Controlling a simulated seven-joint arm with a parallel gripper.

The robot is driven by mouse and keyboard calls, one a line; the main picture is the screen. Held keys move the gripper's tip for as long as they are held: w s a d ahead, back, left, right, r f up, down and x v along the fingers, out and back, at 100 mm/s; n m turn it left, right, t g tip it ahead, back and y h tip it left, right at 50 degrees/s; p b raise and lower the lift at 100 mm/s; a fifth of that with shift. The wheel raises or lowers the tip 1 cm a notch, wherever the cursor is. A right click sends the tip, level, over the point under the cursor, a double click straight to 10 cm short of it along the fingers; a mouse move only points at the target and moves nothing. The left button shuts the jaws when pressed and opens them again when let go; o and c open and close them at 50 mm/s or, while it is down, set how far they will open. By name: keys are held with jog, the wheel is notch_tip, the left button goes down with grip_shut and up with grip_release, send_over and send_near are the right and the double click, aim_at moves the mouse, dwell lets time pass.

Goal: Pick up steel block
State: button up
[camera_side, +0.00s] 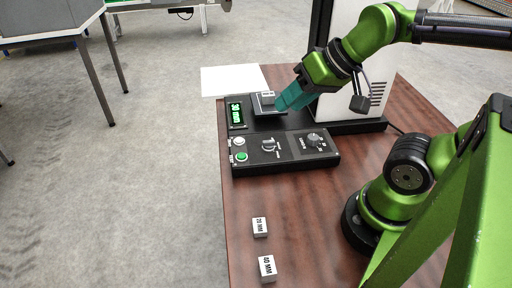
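Three small pale steel blocks are in view. One block (267,98) sits on the dark raised plate (263,108) of the black device, right by my gripper's fingertips. A block marked 20 MM (260,227) lies on the table front left, and a block marked 40 MM (267,268) lies nearer the camera. My gripper (282,103) has teal fingers and reaches down from the upper right to the plate. From this angle I cannot tell whether the fingers are apart or closed, or whether they touch the block.
The black control box (284,151) has a dial, a green button and a white button. A green display (236,114) stands left of the plate. A white sheet (232,80) lies behind. The brown table (310,220) is clear between the control box and the loose blocks.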

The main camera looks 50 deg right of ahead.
jog(key=o, duration=0.6)
jog(key=shift+d, duration=0.1)
jog(key=n+g+h, duration=0.4)
jog(key=n+h, duration=0.1)
jog(key=n, duration=2.6)
send_near(268, 94)
jog(key=f, duration=0.1)
jog(key=shift+w+d+f, duration=0.35)
jog(key=shift+f, duration=0.3)
jog(key=shift+x, duration=3.15)
